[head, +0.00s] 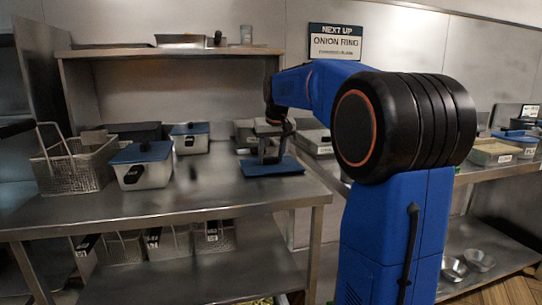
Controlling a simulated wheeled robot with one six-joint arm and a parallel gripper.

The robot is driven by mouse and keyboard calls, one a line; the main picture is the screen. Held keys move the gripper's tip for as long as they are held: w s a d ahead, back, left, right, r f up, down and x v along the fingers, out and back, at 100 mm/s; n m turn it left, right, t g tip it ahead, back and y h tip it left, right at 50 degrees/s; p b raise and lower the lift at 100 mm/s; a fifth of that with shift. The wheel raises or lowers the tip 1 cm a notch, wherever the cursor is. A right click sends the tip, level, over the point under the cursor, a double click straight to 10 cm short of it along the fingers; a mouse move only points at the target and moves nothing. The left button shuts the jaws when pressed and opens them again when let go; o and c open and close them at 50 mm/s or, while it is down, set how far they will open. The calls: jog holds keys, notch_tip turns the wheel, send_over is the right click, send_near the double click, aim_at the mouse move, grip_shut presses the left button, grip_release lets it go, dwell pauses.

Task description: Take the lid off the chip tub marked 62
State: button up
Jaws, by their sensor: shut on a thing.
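My gripper (269,156) points down over the right part of the steel table and is shut on a flat blue lid (285,168). The lid is level, on the table or just above it; I cannot tell which. No tub shows under it. A grey tub (244,132) stands behind my gripper and is partly hidden by it. Two other tubs with blue lids on stand to the left: a near one (152,177) and a farther one (190,145). Their dark labels are too small to read, so I cannot tell which tub is 62.
A wire fry basket (75,165) stands at the table's left. Several containers (213,237) sit on the shelf below. A raised shelf (165,52) spans the back. A sign reading "NEXT UP ONION RING" (335,42) hangs on the wall. The table's front middle is clear.

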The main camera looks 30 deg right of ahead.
jog(key=shift+f, duration=0.1)
jog(key=o, duration=1.3)
jog(key=shift+c, duration=0.2)
jog(key=v, duration=1.7)
jog(key=shift+s, duration=0.2)
jog(key=shift+a, duration=0.1)
